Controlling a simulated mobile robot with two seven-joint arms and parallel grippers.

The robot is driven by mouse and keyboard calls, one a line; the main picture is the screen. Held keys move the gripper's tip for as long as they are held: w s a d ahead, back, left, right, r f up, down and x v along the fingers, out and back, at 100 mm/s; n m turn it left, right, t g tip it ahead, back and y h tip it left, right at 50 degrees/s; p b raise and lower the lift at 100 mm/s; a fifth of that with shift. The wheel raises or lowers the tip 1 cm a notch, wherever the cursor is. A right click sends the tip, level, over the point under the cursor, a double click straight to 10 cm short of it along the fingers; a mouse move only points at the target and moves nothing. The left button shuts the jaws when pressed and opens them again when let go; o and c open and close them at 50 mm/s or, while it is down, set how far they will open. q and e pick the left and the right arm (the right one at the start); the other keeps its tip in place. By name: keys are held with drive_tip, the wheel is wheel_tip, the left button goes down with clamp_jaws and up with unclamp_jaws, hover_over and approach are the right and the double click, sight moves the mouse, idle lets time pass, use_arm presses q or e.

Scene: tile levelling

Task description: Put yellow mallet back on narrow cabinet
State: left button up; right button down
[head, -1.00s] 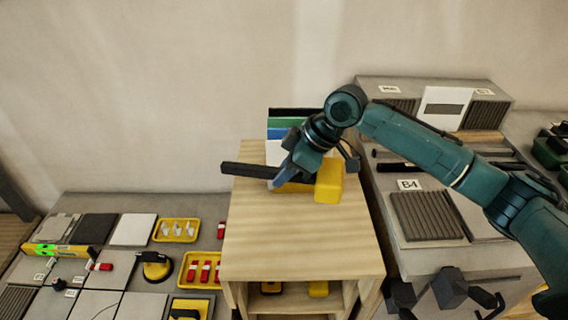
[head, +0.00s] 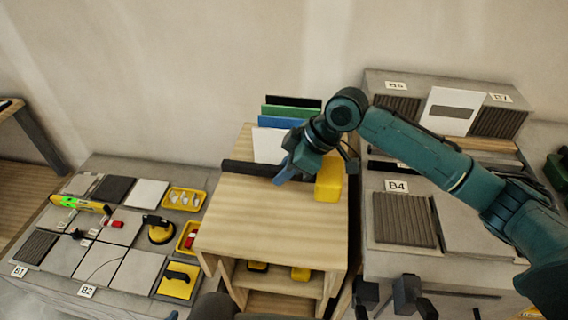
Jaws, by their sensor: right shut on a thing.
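The yellow mallet (head: 329,180) is over the top of the narrow wooden cabinet (head: 265,220), near its back right. Its yellow head is at the right and its black handle (head: 248,168) points left. My right gripper (head: 284,176) is shut on the mallet, with its fingers around the part between handle and head. The mallet lies flat, at or just above the cabinet top; I cannot tell if it touches. My left gripper is not clearly in view; a dark part shows at the bottom edge.
Upright blue, green and black panels (head: 290,112) stand behind the cabinet top. A grey unit (head: 405,255) with ribbed tiles is at the right. A low tiled platform (head: 130,270) at the left holds a yellow level (head: 80,204), yellow trays and a suction cup (head: 159,230). The cabinet top's front is clear.

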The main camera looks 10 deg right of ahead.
drive_tip(key=shift+s+d, duration=0.1)
drive_tip(key=shift+s, duration=0.05)
drive_tip(key=shift+f+b, duration=0.65)
drive_tip(key=shift+b, duration=0.15)
wheel_tip(320, 180, down, 3)
drive_tip(key=b, duration=0.3)
drive_tip(key=shift+r, duration=0.2)
drive_tip(key=shift+f+b, duration=0.8)
drive_tip(key=shift+b, duration=0.4)
drive_tip(key=shift+f+b, duration=0.4)
drive_tip(key=shift+b, duration=0.1)
drive_tip(key=shift+f, duration=0.65)
use_arm(q)
drive_tip(key=f, duration=0.1)
drive_tip(key=d, duration=0.1)
drive_tip(key=d+f+t, duration=0.1)
drive_tip(key=shift+w+f+n+h, duration=0.25)
drive_tip(key=shift+f+n+h, duration=0.05)
drive_tip(key=shift+f+h, duration=0.1)
use_arm(e)
drive_tip(key=shift+f, duration=0.4)
